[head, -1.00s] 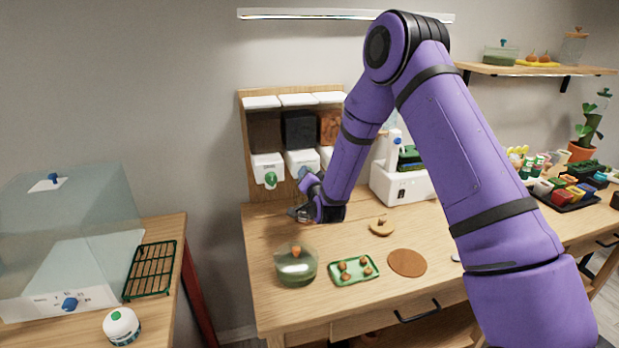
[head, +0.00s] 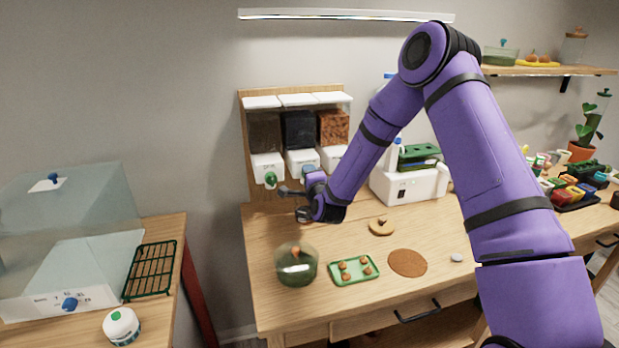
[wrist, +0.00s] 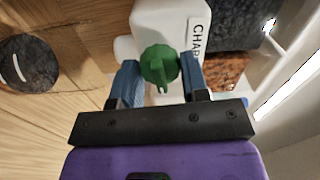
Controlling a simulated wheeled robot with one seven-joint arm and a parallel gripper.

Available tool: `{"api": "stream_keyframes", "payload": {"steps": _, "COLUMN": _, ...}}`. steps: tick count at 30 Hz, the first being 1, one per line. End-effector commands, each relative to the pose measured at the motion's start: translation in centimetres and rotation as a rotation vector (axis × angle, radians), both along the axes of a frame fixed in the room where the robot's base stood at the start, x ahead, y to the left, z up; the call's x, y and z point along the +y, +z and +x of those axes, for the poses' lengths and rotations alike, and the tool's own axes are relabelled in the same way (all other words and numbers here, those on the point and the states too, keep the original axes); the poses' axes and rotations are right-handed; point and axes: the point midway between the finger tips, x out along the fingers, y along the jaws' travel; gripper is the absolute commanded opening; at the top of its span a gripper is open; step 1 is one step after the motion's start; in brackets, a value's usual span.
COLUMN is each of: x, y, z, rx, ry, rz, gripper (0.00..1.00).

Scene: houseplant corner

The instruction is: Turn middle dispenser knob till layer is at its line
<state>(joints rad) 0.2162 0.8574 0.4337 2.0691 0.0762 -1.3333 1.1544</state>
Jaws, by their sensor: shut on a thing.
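The middle dispenser (head: 300,162) is a white box under a clear hopper of black grains (head: 298,129), between two similar dispensers on a wooden stand. In the wrist view its box (wrist: 165,22) reads "CHAR", and its green knob (wrist: 160,65) sits between my gripper's two blue fingers (wrist: 160,85). My gripper is shut on this knob. In the head view my gripper (head: 308,180) is in front of the box and hides the knob. A round container with dark contents (wrist: 28,62) shows at the wrist view's left; its fill line cannot be made out.
The left dispenser has a green knob (head: 270,179); the right hopper holds orange-brown chips (head: 334,127). A glass bowl (head: 296,265), green tray (head: 354,269) and brown disc (head: 407,263) are on the table (head: 430,300). A white machine (head: 412,184) stands right of the stand.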

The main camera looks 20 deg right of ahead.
Motion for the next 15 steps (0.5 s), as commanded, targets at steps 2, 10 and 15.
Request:
{"api": "stream_keyframes", "payload": {"steps": 2, "x": -0.09, "y": -0.10, "z": -0.04, "rx": 0.003, "ry": -0.001, "rz": 0.027, "gripper": 0.18}}
{"api": "stream_keyframes", "payload": {"steps": 10, "x": -0.02, "y": -0.11, "z": -0.05, "rx": 0.002, "ry": 0.000, "rz": 0.072, "gripper": 0.18}}
{"api": "stream_keyframes", "payload": {"steps": 15, "x": -0.01, "y": -0.11, "z": -0.05, "rx": 0.002, "ry": 0.001, "rz": 0.075, "gripper": 0.18}}
